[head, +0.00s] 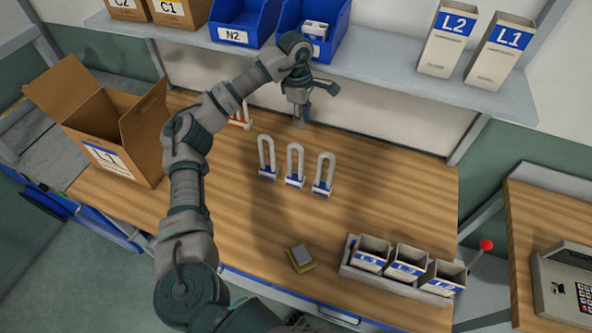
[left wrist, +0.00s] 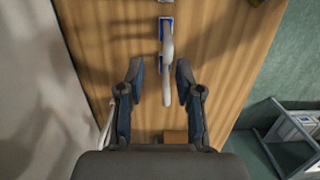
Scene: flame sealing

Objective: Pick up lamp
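Three white U-shaped lamps with blue-marked bases stand in a row on the wooden table: the left lamp (head: 261,154), the middle lamp (head: 290,162) and the right lamp (head: 318,171). My left gripper (head: 300,122) is over the table behind the row, pointing down. In the left wrist view my left gripper (left wrist: 160,72) is open, its fingers apart on either side of one white lamp with a blue base (left wrist: 167,60), seen edge-on. I cannot tell which lamp this is or whether the fingers touch it. My right gripper is not in view.
An open cardboard box (head: 110,125) stands at the left. A holder (head: 385,283) with several labelled slots is at the front right, a yellow-grey block (head: 300,258) left of it. An orange-white object (head: 241,116) is partly behind my left arm. A shelf (head: 385,78) runs above.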

